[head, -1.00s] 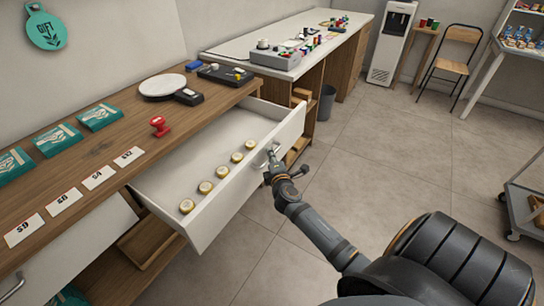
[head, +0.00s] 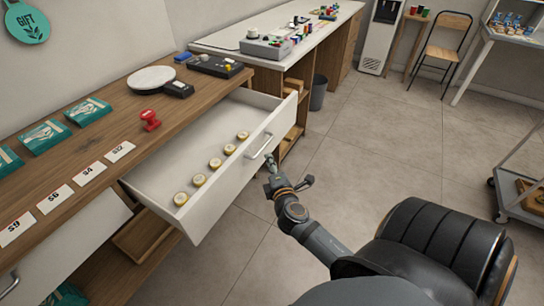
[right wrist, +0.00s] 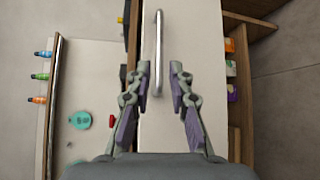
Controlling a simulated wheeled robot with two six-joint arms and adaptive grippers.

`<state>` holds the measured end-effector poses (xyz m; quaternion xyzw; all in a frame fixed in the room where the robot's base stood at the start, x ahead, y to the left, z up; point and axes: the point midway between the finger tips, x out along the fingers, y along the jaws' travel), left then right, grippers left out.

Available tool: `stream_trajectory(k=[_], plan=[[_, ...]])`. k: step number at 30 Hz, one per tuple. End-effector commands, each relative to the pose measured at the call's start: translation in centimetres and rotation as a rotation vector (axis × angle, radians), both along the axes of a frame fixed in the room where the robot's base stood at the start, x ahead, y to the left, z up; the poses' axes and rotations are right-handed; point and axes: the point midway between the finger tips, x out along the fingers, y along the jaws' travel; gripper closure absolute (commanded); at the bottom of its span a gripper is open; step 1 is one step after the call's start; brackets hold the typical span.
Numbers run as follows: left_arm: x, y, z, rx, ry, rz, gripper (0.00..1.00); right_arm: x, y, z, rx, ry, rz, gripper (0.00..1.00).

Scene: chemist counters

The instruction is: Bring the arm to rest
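My right gripper (head: 272,168) is in front of the open drawer (head: 205,222), just off its metal handle (head: 262,146). In the right wrist view the two fingers of the gripper (right wrist: 161,95) stand apart with nothing between them. The handle (right wrist: 158,50) lies ahead of the fingertips there, on the white drawer front (right wrist: 185,45). The drawer is pulled out from the wooden counter and holds a row of several round, gold-rimmed jars (head: 215,164). My left gripper is not in view.
The wooden counter (head: 100,150) carries a red stamp (head: 150,120), price cards (head: 88,172), teal packets (head: 88,111) and a scale (head: 152,79). A grey bin (head: 318,92) stands beyond the drawer. A shelf cart (head: 520,200) is at the right. The floor between is clear.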

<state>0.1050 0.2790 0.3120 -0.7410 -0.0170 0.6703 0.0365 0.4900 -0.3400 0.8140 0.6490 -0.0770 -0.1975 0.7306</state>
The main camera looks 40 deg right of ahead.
Motion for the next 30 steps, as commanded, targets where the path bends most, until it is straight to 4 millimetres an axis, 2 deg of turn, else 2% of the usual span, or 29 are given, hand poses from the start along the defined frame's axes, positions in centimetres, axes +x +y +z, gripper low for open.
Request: stream_trajectory(k=[3,6,23,26,29,30], plan=[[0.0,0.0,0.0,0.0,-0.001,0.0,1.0,-1.4,0.6,0.1,0.002,0.001,0.0,0.79],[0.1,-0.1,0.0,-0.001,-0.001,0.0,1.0,-1.8,0.8,0.3,0.001,0.0,0.0,0.79],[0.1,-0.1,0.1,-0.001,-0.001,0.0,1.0,-1.9,0.8,-0.1,0.007,0.007,0.0,0.79],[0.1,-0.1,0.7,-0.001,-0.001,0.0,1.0,-2.0,0.6,-3.2,0.071,0.059,-0.006,0.79],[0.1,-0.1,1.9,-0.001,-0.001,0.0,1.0,-3.2,0.3,-10.0,0.223,0.17,-0.035,0.79],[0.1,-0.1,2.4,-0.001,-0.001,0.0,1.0,-4.1,0.3,-13.3,0.302,0.222,-0.058,0.79]])
